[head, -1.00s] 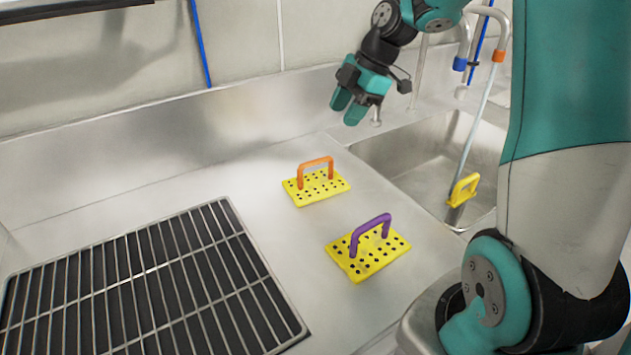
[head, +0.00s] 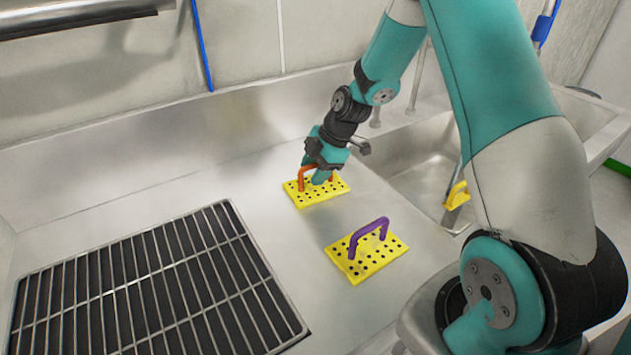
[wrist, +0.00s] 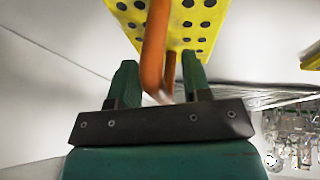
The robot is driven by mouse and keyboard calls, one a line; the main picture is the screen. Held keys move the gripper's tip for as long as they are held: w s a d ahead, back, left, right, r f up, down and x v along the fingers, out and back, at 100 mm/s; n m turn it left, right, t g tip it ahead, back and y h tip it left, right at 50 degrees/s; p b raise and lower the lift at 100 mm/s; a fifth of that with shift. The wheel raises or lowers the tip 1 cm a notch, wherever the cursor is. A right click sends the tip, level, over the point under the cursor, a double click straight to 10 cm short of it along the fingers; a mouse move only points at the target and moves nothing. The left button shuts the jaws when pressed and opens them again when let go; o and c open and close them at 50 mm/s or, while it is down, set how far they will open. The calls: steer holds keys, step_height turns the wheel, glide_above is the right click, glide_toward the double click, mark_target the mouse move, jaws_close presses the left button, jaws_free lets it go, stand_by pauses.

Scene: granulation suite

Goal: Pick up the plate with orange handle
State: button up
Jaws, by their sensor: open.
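The yellow perforated plate with the orange handle (head: 308,195) lies flat on the steel counter, and it also shows at the top of the wrist view (wrist: 195,22). Its orange handle (wrist: 155,52) stands up from it and shows between the two teal fingers in the wrist view. My gripper (head: 318,172) is open, low over this plate, with a finger on either side of the handle. It also shows in the wrist view (wrist: 160,85). In the head view my gripper hides part of the handle. I cannot tell whether a finger touches it.
A similar yellow plate with a purple handle (head: 365,258) lies nearer on the counter. A black grate with metal bars (head: 150,285) is at the left. A sink (head: 420,165) with a yellow-ended tool (head: 457,196) is at the right. The back wall rises behind.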

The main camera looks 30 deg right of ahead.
steer(key=shift+a+f, duration=0.1)
steer(key=shift+f, duration=0.1)
jaws_close()
steer(key=shift+r, duration=0.1)
